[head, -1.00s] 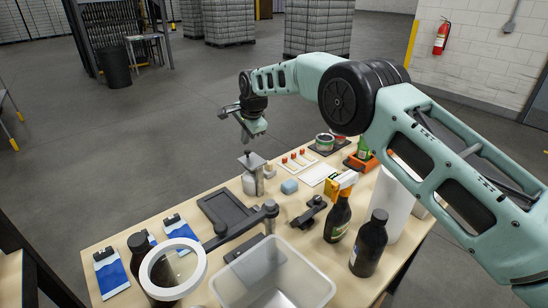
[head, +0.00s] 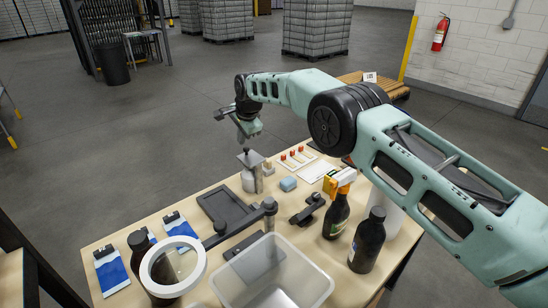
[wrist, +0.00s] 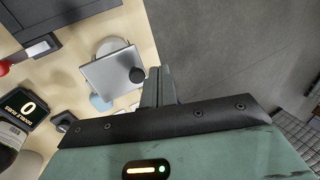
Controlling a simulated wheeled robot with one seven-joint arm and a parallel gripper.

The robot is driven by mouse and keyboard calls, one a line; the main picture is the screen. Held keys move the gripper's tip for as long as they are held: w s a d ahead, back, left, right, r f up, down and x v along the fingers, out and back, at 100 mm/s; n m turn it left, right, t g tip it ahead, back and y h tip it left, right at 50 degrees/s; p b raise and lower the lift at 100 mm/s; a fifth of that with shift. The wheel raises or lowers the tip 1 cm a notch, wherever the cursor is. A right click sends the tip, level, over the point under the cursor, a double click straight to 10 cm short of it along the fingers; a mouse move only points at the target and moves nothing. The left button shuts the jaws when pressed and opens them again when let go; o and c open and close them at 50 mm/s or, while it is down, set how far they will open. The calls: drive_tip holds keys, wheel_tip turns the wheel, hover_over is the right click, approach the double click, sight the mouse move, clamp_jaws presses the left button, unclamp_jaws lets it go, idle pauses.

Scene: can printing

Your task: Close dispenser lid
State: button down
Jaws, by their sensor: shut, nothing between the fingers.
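The dispenser (head: 248,182) is a pale, rounded container on a stand near the far edge of the table. Its lid (head: 252,160) is a flat grey metal plate with a black knob (head: 246,150). In the wrist view the lid (wrist: 108,80) covers much of the white round body (wrist: 112,46), whose rim shows past one side. I cannot tell whether the lid is fully down. My gripper (head: 243,139) is shut and empty, pointing down just above the knob. In the wrist view its fingers (wrist: 154,82) are beside the knob (wrist: 137,75); contact cannot be told.
A blue block (head: 288,184) and a card with small red-topped items (head: 297,158) are right of the dispenser. A dark tray (head: 226,208) lies in front. A spray bottle (head: 337,213), a dark bottle (head: 369,243) and a clear bin (head: 272,276) stand nearer. Open floor lies behind.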

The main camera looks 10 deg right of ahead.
drive_tip(key=shift+r, duration=0.15)
drive_tip(key=b+v, duration=0.4)
drive_tip(key=v, duration=1.4)
drive_tip(key=shift+r, duration=0.35)
